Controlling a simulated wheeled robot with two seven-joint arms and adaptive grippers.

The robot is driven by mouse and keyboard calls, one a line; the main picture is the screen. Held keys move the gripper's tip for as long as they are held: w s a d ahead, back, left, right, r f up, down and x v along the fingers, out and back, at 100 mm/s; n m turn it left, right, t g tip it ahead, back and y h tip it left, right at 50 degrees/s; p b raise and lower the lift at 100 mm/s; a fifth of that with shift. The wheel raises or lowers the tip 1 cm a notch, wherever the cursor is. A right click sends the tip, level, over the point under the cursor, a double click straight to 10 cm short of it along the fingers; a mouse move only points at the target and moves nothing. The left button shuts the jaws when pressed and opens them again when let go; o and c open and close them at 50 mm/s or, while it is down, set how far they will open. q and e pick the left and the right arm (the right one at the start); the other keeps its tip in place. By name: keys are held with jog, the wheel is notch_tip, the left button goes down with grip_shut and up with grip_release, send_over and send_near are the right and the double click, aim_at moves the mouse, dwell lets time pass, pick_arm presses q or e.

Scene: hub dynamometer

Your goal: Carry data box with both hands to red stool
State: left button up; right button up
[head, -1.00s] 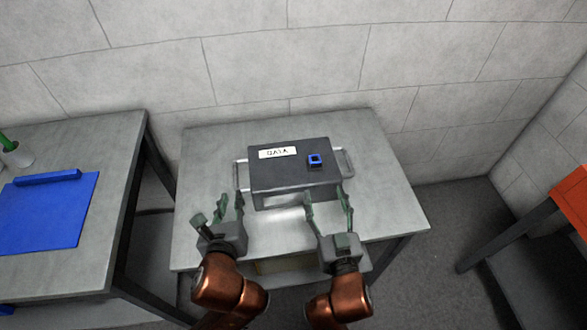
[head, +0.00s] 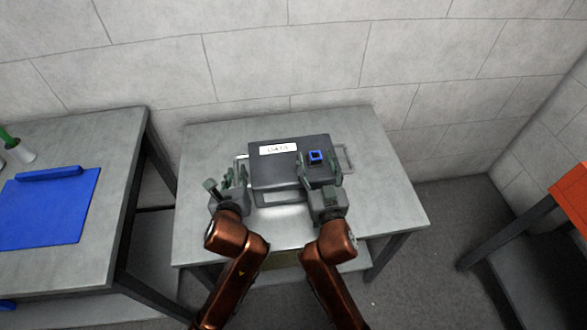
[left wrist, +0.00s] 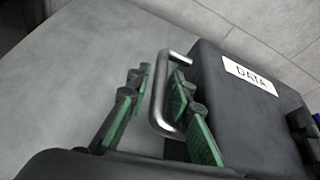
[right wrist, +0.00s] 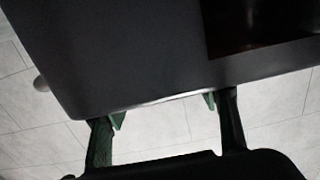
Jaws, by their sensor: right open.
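The data box (head: 275,176) is dark grey, with a white DATA label, a small blue square on top and a metal handle at each end. It rests on the middle table. My left gripper (head: 235,178) is open at the left handle; in the left wrist view the handle (left wrist: 158,108) stands between its green finger pads. My right gripper (head: 320,172) is open and overlaps the box's right front part in the head view, left of the right handle (head: 346,158). In the right wrist view its fingers (right wrist: 164,108) are apart at a dark edge. The red stool (head: 571,195) is partly visible at far right.
The grey middle table (head: 385,190) has bare top around the box. A second table (head: 110,150) at left holds a blue mat (head: 50,212) and a white cup (head: 20,153) with something green. A block wall stands behind. Open floor (head: 440,225) lies between the table and stool.

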pick_arm(q)
jog(key=shift+w, duration=0.2)
pick_arm(e)
jog(key=shift+w, duration=0.25)
pick_arm(q)
jog(key=shift+c, duration=0.5)
pick_arm(e)
jog(key=shift+c, duration=0.4)
pick_arm(q)
grip_shut()
pick_arm(e)
jog(key=c, duration=0.5)
grip_shut()
